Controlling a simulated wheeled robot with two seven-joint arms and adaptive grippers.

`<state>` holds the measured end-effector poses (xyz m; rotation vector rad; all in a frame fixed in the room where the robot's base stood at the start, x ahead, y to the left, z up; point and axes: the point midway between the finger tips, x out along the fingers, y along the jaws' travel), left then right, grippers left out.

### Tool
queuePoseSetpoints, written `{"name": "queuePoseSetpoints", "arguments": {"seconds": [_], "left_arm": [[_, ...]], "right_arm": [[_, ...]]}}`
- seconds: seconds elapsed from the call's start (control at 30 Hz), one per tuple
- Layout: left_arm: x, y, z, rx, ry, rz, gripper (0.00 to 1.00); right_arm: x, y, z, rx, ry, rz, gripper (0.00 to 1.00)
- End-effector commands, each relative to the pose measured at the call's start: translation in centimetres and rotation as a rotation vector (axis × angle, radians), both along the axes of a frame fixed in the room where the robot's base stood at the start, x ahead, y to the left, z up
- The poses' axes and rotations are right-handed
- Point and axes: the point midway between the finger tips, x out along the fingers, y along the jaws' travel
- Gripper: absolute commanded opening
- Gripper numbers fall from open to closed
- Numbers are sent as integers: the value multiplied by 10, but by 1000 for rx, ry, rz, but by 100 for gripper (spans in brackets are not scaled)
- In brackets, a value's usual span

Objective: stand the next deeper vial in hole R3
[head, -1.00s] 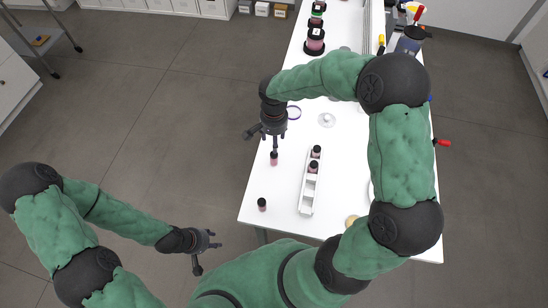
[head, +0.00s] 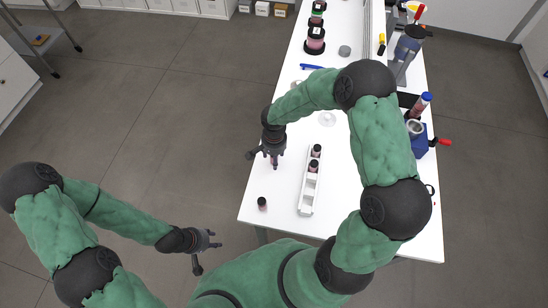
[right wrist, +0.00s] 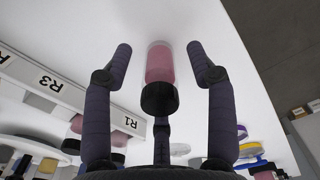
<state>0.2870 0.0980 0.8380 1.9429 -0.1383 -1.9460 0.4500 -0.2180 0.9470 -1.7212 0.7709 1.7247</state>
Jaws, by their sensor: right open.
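A vial of pink pigment with a black cap (right wrist: 160,66) stands between the spread fingers of my right gripper (right wrist: 158,58) in the right wrist view, with a gap on each side. In the head view my right gripper (head: 266,158) is low over the table's left side and mostly hides this vial. The white rack (head: 306,207) holds two dark-capped vials, one (head: 316,151) at the far end and one (head: 313,167) nearer; its near holes look empty. Labels R3 and R1 show on the rack in the right wrist view. My left gripper (head: 208,256) is open and empty, off the table.
Another dark-capped vial (head: 262,203) stands near the table's front left corner. A clear glass dish (head: 327,119) is beyond the rack. Stacked jars (head: 315,40) stand at the back, and blue equipment (head: 418,138) at the right edge. The table between vial and rack is clear.

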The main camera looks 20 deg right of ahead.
Motion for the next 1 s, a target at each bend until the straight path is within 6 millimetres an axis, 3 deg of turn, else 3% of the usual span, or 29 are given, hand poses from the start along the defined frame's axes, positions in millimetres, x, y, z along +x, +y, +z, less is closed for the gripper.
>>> {"name": "queuePoseSetpoints", "arguments": {"seconds": [0.2,0.4,0.77,1.0], "left_arm": [[0,0,0,0,0,0,40],[0,0,0,0,0,0,40],[0,0,0,0,0,0,40],[0,0,0,0,0,0,40]], "right_arm": [[0,0,0,0,-1,0,57],[0,0,0,0,-1,0,2],[1,0,1,0,-1,-1,1],[2,-1,14,0,-4,-1,1]]}}
